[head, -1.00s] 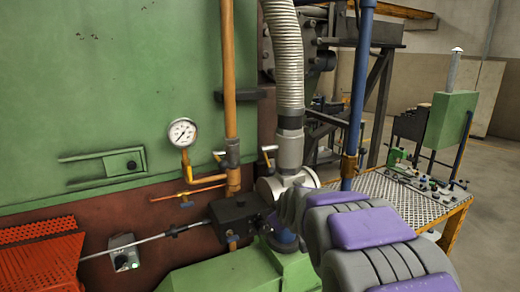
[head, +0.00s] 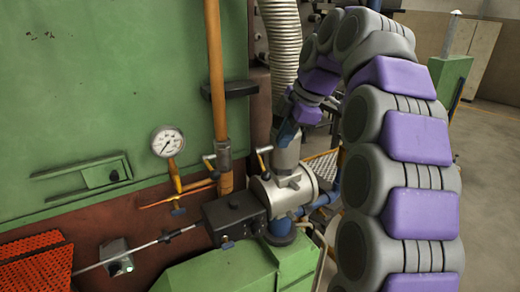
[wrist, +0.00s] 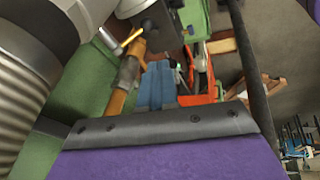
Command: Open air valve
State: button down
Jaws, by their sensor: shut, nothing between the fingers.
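Several handles could be the air valve; I cannot tell which it is. One lever (head: 209,160) sits on the orange vertical pipe (head: 217,75). Another yellow-tipped lever (head: 265,158) stands by the silver cylindrical housing (head: 285,192) below the grey flexible hose (head: 280,40). A small valve (head: 178,211) sits on the thin orange line. My gripper (head: 287,133) is in front of the lower hose, above and right of the yellow-tipped lever, apart from it. In the wrist view its blue fingers (wrist: 157,86) are together and empty, with a yellow lever (wrist: 130,41) beyond them.
A pressure gauge (head: 167,141) is left of the orange pipe. A black box (head: 235,215) with a rod sits beside the silver housing. A green machine block (head: 220,270) is below. A red perforated guard (head: 38,268) is at lower left. Open floor shows at right.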

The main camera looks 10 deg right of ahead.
jog(key=r, duration=0.1)
jog(key=b, duration=0.3)
send_near(264, 172)
jog(key=s+a+f, duration=0.1)
jog(key=s, duration=0.1)
jog(key=shift+n, duration=0.4)
jog(key=shift+w+a+f, duration=0.2)
jog(key=shift+w+f, duration=0.35)
jog(key=shift+f, duration=0.25)
jog(key=shift+w+a+f, duration=0.15)
jog(key=shift+w+f, duration=0.35)
jog(key=shift+f, duration=0.3)
jog(key=shift+w+a+f, duration=0.2)
jog(key=shift+w+f, duration=0.35)
jog(key=shift+f, duration=0.3)
jog(key=shift+f, duration=0.15)
